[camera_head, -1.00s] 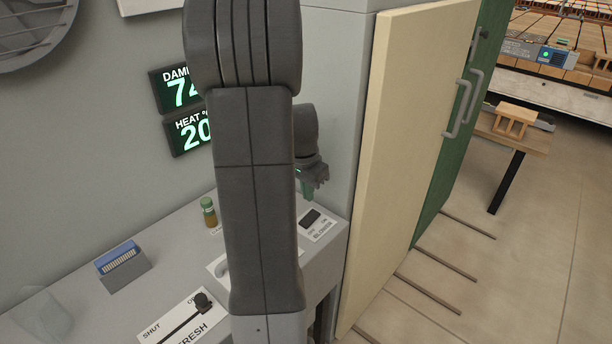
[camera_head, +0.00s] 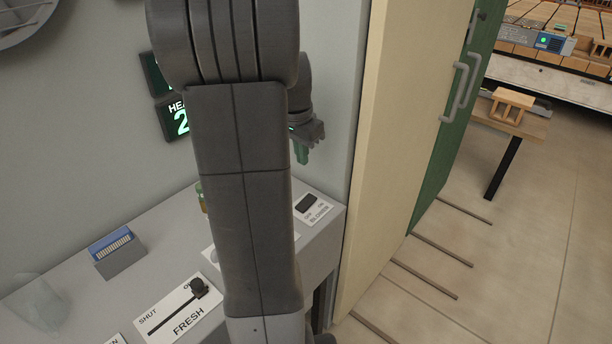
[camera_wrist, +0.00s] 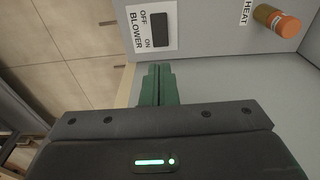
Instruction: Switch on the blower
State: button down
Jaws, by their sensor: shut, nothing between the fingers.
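The blower switch (camera_head: 307,203) is a dark rocker on a white plate marked OFF, ON and BLOWER, at the right end of the grey desk. It also shows in the wrist view (camera_wrist: 160,29), above my fingertips in the picture. Which side of the rocker is pressed I cannot tell. My gripper (camera_head: 301,153) has green fingers that are together and empty. In the head view it hangs above the switch plate, apart from it. In the wrist view its fingertips (camera_wrist: 158,70) point toward the plate, with a gap between.
My arm hides the middle of the desk. An orange-capped HEAT bottle-like knob (camera_wrist: 277,20) is near the switch. A cream door panel (camera_head: 400,150) stands close on the right.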

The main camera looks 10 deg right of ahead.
aim_at(311, 198)
jog(key=b, duration=0.4)
jog(key=shift+d+f, duration=0.15)
jog(key=shift+f, duration=0.25)
jog(key=shift+r+b, duration=0.2)
jog(key=shift+b, duration=0.75)
jog(key=shift+s+d+r, duration=0.1)
jog(key=shift+r, duration=0.15)
jog(key=f, duration=0.4)
jog(key=w+d+f, duration=0.1)
jog(key=f, duration=0.4)
jog(key=d+f, duration=0.1)
jog(key=f, duration=0.3)
jog(key=shift+w+f+b, duration=0.25)
jog(key=shift+f+b, duration=0.1)
jog(key=shift+f, duration=0.05)
jog(key=shift+p, duration=0.3)
